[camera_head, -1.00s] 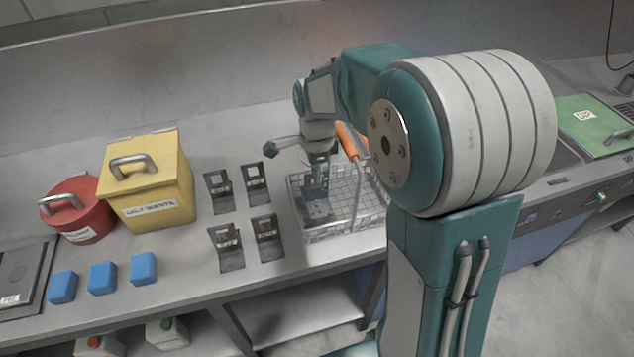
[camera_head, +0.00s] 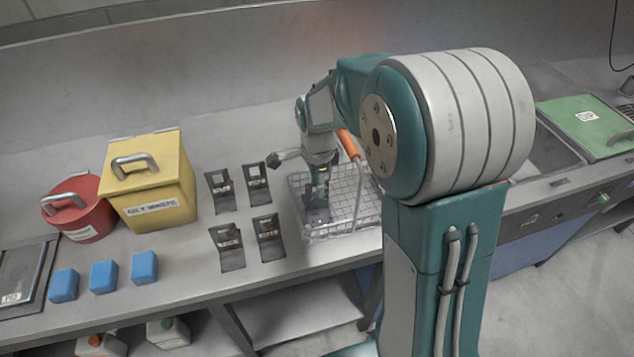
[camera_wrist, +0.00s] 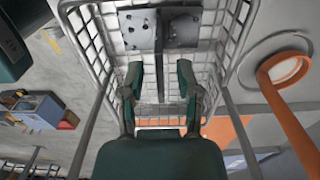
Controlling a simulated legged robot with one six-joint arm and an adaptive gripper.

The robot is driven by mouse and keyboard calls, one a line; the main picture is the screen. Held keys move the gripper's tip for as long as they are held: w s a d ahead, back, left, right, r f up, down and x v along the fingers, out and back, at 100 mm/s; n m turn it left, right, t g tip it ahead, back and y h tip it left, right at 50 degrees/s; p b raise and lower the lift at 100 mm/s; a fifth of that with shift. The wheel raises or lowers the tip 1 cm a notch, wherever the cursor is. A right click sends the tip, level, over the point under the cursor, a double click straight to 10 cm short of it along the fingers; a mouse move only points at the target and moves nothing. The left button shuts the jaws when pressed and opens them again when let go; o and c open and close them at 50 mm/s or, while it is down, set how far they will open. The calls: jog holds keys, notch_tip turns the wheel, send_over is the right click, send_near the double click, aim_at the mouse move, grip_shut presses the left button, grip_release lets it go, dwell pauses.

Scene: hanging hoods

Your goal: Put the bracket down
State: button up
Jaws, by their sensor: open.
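A dark grey bracket with a plate with holes (camera_wrist: 160,30) lies in the wire basket (camera_wrist: 225,75) in the wrist view, just beyond my fingertips. My gripper (camera_wrist: 160,75) is open, its two green fingers apart with basket mesh showing between them. In the head view my gripper (camera_head: 318,192) points down inside the left part of the basket (camera_head: 345,230). The bracket there is mostly hidden by my gripper. I cannot tell whether a finger still touches the bracket.
Several dark brackets (camera_head: 268,240) stand on the counter left of the basket. Beyond them are a yellow box (camera_head: 150,185), a red pot (camera_head: 78,210) and blue blocks (camera_head: 104,277). The basket's orange-gripped handle (camera_head: 348,145) rises beside my arm.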

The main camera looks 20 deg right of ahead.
notch_tip(320, 180, up, 12)
jog(key=s+r+n+t, duration=0.3)
jog(key=s+n+t, duration=0.2)
jog(key=s+n, duration=1.3)
jog(key=shift+s+t, duration=0.3)
jog(key=shift+s, duration=1.15)
